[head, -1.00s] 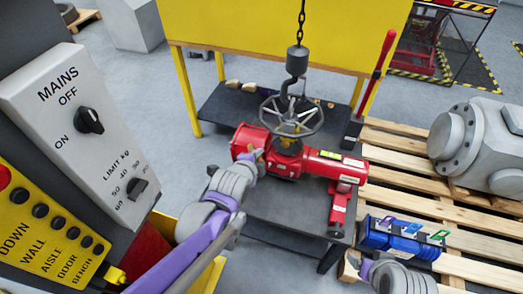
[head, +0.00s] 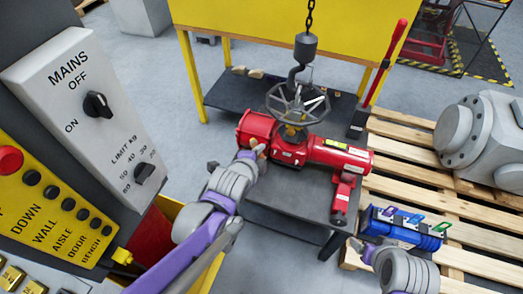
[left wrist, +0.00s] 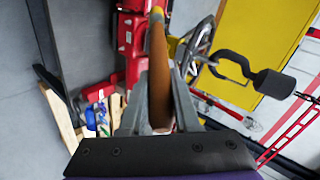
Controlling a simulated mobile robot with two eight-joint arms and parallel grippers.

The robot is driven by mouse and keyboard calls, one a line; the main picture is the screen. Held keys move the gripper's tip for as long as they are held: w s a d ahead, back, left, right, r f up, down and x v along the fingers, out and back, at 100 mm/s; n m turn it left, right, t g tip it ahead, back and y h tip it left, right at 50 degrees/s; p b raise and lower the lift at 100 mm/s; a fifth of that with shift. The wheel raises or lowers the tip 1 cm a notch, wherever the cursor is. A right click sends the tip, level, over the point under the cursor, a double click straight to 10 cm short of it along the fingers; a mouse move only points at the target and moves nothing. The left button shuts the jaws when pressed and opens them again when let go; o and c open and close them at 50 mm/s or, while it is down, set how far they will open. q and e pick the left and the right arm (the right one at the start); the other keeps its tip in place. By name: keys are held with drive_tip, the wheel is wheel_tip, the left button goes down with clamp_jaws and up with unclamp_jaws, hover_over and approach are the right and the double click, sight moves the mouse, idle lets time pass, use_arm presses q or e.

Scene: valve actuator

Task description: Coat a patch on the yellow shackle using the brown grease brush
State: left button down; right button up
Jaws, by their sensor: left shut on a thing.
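My left gripper (head: 253,158) is shut on the brown grease brush, beside the left end of the red valve actuator (head: 310,152). In the left wrist view the brush's long brown handle (left wrist: 159,75) stands between the two fingers (left wrist: 158,110); its bristle end is not clear. A yellow part (head: 291,133) shows below the grey handwheel (head: 297,104), and yellow also shows behind the handle in the left wrist view (left wrist: 174,47). I cannot tell whether this is the shackle. My right gripper (head: 362,248) is at the lower right by the blue case; its jaws are unclear.
A dark hook (head: 304,52) hangs on a chain just above the handwheel. The actuator lies on a dark bench (head: 285,206). A control panel (head: 85,110) fills the left.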

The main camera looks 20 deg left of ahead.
idle(0.5)
use_arm(q)
drive_tip(key=shift+d+f, duration=0.1)
drive_tip(key=shift+f, duration=0.25)
drive_tip(key=w+d+f+m+t+h+b, duration=0.2)
drive_tip(key=w+d+f+m+t+b, duration=0.25)
drive_tip(key=b, duration=0.45)
drive_tip(key=shift+n+t, duration=0.25)
drive_tip(key=shift+n, duration=0.4)
drive_tip(key=shift+b+x, duration=2.45)
drive_tip(key=shift+b, duration=0.2)
use_arm(e)
drive_tip(key=s+f, duration=0.3)
drive_tip(key=f, duration=1.3)
drive_tip(key=shift+s+f+g, duration=0.2)
drive_tip(key=shift+f+g, duration=0.15)
drive_tip(key=shift+g, duration=0.05)
use_arm(q)
drive_tip(key=shift+d+f, duration=0.15)
